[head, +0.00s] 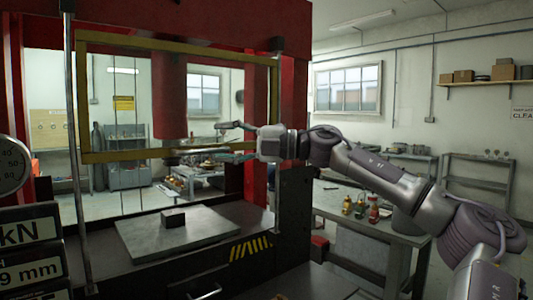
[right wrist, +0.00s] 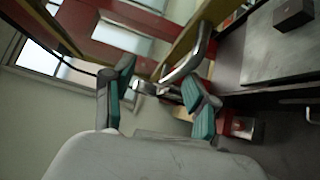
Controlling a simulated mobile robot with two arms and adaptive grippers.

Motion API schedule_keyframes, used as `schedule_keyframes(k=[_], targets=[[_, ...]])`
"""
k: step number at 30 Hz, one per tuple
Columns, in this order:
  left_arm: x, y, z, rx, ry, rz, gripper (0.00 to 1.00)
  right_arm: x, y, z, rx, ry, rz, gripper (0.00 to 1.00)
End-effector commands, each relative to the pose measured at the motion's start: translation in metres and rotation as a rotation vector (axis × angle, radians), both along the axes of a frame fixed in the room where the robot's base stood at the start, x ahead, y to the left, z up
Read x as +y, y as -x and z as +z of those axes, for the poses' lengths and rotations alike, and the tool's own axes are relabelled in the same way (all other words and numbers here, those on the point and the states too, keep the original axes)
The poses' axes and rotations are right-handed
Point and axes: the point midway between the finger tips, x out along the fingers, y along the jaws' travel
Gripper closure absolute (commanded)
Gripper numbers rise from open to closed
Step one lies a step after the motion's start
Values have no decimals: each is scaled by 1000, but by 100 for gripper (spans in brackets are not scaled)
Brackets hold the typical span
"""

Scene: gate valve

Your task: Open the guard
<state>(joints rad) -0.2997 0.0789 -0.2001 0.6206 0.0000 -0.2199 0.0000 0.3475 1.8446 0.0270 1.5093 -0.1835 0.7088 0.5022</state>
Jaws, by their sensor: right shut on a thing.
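The guard (head: 83,100) is a yellow rectangular frame at the front of the red press, between two upright rods. Its lower rail hangs clear above the press bed. A grey metal handle (right wrist: 196,54) shows beside a yellow rail (right wrist: 222,28) in the right wrist view. My right gripper (head: 232,141) reaches in from the right to the guard's lower right part. In the right wrist view its teal-padded fingers (right wrist: 157,98) are on either side of the handle's end, and it is shut on the handle. The exact finger contact is hard to see. My left gripper is not in view.
The press bed carries a grey plate (head: 150,241) with a small dark block (head: 173,218) on it. The red ram (head: 172,95) hangs behind the guard. A workbench (head: 370,222) with small bottles stands at the right. A gauge (head: 12,165) and display panels are at the left edge.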

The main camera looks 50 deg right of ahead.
Motion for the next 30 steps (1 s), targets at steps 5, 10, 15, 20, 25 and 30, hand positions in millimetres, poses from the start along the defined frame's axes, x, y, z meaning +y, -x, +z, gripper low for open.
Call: schedule_keyframes(k=[5,10,15,20,25,30], targets=[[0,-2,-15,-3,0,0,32,-8,16,15,-38,-5,-9,63],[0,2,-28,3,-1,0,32,-14,25,9,-29,-4,-6,63],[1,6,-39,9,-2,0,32,-20,35,6,-27,-2,-4,63],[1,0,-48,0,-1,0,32,-26,44,3,-25,-3,-4,63],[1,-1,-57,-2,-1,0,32,-31,54,1,-24,-2,-3,63],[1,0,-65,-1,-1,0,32,-38,64,0,-23,-3,-3,63]])
